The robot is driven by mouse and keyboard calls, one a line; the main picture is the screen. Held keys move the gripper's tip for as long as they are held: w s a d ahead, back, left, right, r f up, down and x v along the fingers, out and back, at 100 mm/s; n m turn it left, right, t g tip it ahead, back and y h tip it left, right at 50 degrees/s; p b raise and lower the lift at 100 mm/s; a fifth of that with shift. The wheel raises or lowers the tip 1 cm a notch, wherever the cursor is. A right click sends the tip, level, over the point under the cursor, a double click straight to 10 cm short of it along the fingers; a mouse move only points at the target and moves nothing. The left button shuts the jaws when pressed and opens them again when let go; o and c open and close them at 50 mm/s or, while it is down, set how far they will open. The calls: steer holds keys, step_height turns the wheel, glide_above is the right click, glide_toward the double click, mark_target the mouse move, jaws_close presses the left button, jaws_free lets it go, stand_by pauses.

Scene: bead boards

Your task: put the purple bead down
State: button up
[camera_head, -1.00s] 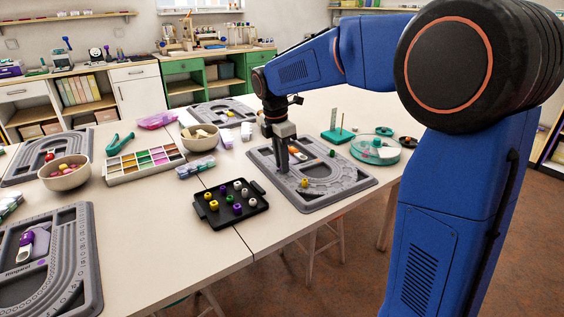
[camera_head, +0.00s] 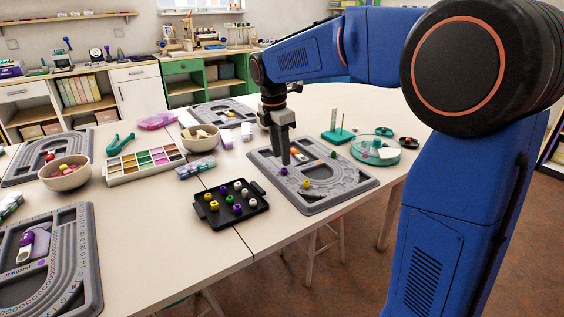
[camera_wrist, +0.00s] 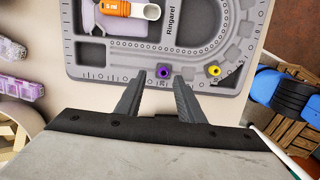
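The purple bead (camera_head: 284,171) rests on the grey bead board (camera_head: 342,192), near its front left edge. In the wrist view the purple bead (camera_wrist: 163,71) sits hole-up in the board's straight front strip. A yellow bead (camera_wrist: 214,71) lies to its right on the same board (camera_wrist: 110,60). My gripper (camera_head: 286,162) is just above the purple bead. In the wrist view my gripper (camera_wrist: 161,78) is open, with a finger on each side of the bead and a gap to each.
A black tray (camera_head: 212,222) with several beads stands left of the board. An orange-handled tool (camera_wrist: 115,7) lies in the board's middle. A round teal dish (camera_head: 375,155) stands behind right. The table is bare in front of the board.

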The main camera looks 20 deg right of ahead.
mark_target(278, 174)
step_height(278, 174, up, 8)
steer(key=a, duration=0.1)
steer(key=s+d+m+t, duration=0.1)
steer(key=s+d+m, duration=0.35)
steer(key=s, duration=0.45)
steer(key=s+d+f+m+t, duration=0.1)
steer(key=s+f+m, duration=0.4)
steer(key=s, duration=0.3)
steer(key=s+d+f+m+t+y, duration=0.1)
steer(key=s+f+m, duration=0.4)
steer(key=s, duration=0.3)
steer(key=s+d+f+m+t, duration=0.1)
steer(key=s+d+f+m, duration=0.1)
steer(key=s+f+m, duration=0.3)
steer(key=s+m, duration=0.1)
steer(key=s, duration=0.2)
steer(key=shift+f, duration=0.15)
steer(key=shift+s+d, duration=0.1)
stand_by(0.6)
